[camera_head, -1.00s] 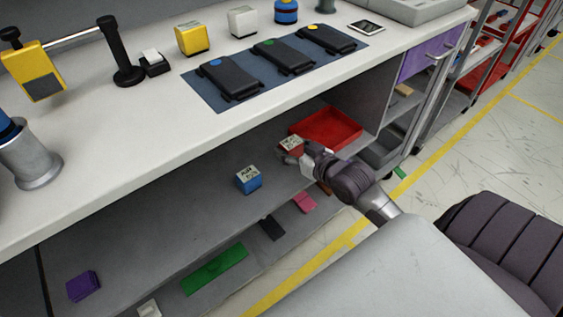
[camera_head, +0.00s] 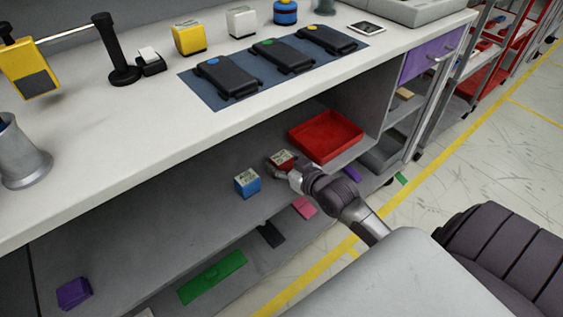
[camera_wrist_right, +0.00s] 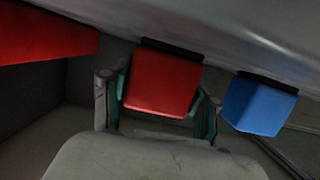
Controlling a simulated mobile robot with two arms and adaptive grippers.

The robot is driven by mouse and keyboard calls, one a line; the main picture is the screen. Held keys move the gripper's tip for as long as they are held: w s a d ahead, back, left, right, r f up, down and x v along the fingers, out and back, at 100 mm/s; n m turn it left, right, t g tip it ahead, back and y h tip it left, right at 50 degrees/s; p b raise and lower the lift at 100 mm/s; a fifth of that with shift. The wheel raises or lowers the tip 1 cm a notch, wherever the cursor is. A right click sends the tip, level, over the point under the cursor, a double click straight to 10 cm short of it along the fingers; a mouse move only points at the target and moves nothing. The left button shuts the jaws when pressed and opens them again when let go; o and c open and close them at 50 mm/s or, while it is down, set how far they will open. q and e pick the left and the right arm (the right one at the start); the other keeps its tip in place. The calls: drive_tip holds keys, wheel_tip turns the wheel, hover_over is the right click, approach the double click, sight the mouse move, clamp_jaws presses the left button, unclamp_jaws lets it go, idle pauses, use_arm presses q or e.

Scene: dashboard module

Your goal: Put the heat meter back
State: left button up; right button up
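The meter is a small red block (camera_head: 284,158) with a pale labelled top, whose wording is too small to read surely. It is over the lower shelf, just right of a similar blue block (camera_head: 246,183). My right gripper (camera_head: 280,169) reaches in from the right and is shut around the red block. In the right wrist view, the red block (camera_wrist_right: 163,82) sits between the two fingers, a pad close against each side. The blue block (camera_wrist_right: 258,104) stands right of it, apart. Whether the red block touches the shelf cannot be told. My left gripper is not in view.
An empty red tray (camera_head: 326,137) lies on the shelf behind the gripper. The workbench top (camera_head: 110,112) overhangs the shelf, with a dark mat (camera_head: 213,98) holding several black devices. A purple block (camera_head: 73,293) and a green strip (camera_head: 213,277) lie lower left. The shelf left of the blue block is clear.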

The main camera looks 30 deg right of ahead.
drive_tip(key=o, duration=0.3)
drive_tip(key=shift+o, duration=0.2)
drive_tip(key=shift+s+r, duration=0.15)
drive_tip(key=shift+r, duration=0.05)
drive_tip(key=shift+p+v, duration=0.5)
drive_tip(key=shift+v, duration=0.7)
drive_tip(key=a+p+v, duration=0.1)
drive_tip(key=p+v, duration=0.1)
drive_tip(key=v, duration=0.6)
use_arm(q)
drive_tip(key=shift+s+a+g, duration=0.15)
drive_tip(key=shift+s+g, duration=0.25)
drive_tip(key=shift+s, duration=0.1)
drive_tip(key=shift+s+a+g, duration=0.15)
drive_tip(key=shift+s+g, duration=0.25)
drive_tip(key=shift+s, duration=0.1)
use_arm(e)
drive_tip(key=s+a+f+g, duration=0.4)
drive_tip(key=s+a+g, duration=0.1)
drive_tip(key=s, duration=0.2)
drive_tip(key=s+a+f+n+g, duration=0.1)
drive_tip(key=s+a+f+g, duration=0.2)
drive_tip(key=s+a+g, duration=0.3)
drive_tip(key=shift+s+a+f+h, duration=0.3)
drive_tip(key=shift+s+f+h, duration=0.1)
drive_tip(key=shift+s, duration=0.85)
